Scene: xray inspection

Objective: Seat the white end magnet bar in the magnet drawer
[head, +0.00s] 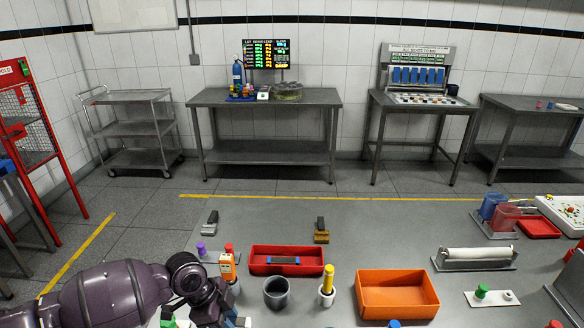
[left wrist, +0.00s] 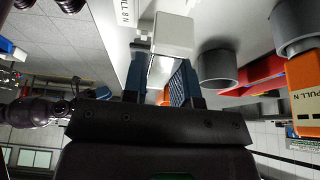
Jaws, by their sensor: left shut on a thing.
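My left gripper (left wrist: 162,68) is shut on a white-ended bar, the white end magnet bar (left wrist: 173,33); its white block sticks out past the fingertips. The held bar is apart from this tray. My right gripper is not in view.
A grey cup (head: 276,293), a yellow-handled tool in a white holder (head: 327,287) and an orange pull gauge (head: 227,266) stand near my left gripper. An orange bin (head: 397,281) is to the right. The table behind the red tray is mostly clear.

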